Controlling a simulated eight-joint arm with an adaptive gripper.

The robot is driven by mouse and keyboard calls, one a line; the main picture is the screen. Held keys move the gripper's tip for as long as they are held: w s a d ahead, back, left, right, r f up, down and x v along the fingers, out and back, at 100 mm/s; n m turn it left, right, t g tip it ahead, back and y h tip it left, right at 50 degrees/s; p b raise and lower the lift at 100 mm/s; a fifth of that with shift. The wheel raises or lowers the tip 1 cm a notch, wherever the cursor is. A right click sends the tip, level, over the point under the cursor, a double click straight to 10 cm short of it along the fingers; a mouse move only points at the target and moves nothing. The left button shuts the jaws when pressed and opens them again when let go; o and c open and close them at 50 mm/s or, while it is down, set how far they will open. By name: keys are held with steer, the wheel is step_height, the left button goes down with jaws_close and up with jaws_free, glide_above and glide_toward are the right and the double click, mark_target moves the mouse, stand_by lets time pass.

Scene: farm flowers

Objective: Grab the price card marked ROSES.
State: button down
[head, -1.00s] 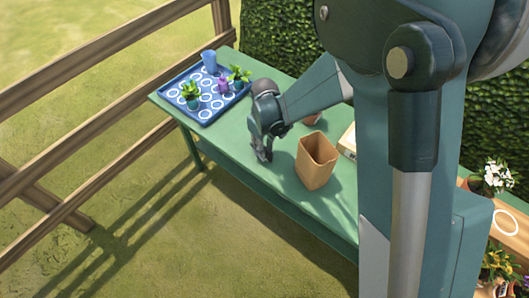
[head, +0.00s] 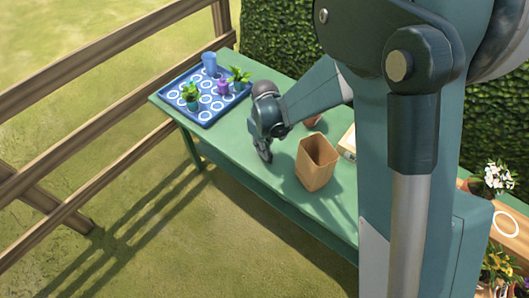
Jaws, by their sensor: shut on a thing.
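My gripper (head: 265,155) points down low over the green table (head: 225,148), left of the tan paper bag. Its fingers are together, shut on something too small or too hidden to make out. No card marked ROSES can be read in this view. My own arm covers much of the right side of the table.
A blue tray (head: 172,110) with white rings holds potted plants (head: 190,92), a purple item (head: 222,87) and a blue cup (head: 209,62). The tan bag (head: 316,165) stands right of my gripper. A pale box (head: 347,143) and a terracotta pot (head: 312,122) sit behind it.

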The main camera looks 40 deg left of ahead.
steer(key=shift+r, duration=0.1)
steer(key=shift+r+p, duration=0.8)
steer(key=shift+r, duration=4.1)
